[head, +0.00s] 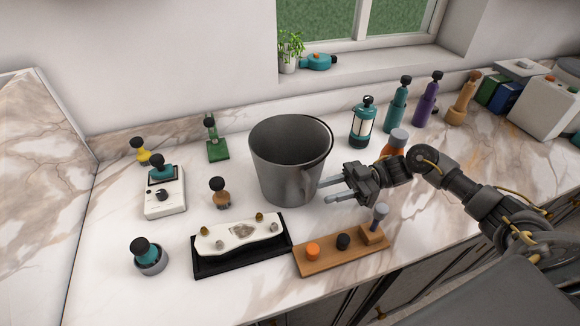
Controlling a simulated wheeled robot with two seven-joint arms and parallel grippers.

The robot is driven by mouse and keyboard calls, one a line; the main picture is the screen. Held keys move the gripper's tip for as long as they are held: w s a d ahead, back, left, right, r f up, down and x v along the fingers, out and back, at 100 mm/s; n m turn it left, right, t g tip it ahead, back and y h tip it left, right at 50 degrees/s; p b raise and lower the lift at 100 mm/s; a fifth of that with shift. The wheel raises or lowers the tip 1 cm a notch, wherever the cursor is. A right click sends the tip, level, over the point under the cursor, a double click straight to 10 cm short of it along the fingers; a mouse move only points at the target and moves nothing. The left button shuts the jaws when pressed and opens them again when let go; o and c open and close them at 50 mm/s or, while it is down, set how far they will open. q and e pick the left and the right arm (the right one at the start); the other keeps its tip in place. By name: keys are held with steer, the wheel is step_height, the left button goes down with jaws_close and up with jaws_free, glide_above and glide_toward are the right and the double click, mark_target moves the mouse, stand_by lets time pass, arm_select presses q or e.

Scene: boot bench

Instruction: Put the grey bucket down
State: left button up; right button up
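The grey bucket (277,165) stands upright on the marble counter (110,240), near the middle of the head view. The bucket's far base is hidden. My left gripper is out of view.
In front are a black tray (206,267) with a white piece and a wooden board (325,263) with knobs. A brown-orange bottle (397,138) stands behind my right arm. Several bottles line the back right, including a teal one (363,125). Small items stand at left; bare counter lies between them.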

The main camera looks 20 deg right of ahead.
mark_target(308, 200)
steer(key=a+p, duration=0.3)
steer(key=a, duration=0.3)
steer(key=shift+w+a, duration=0.15)
steer(key=shift+a, duration=0.15)
steer(key=shift+d, duration=0.1)
steer(key=shift+c, duration=0.5)
jaws_close()
stand_by(0.5)
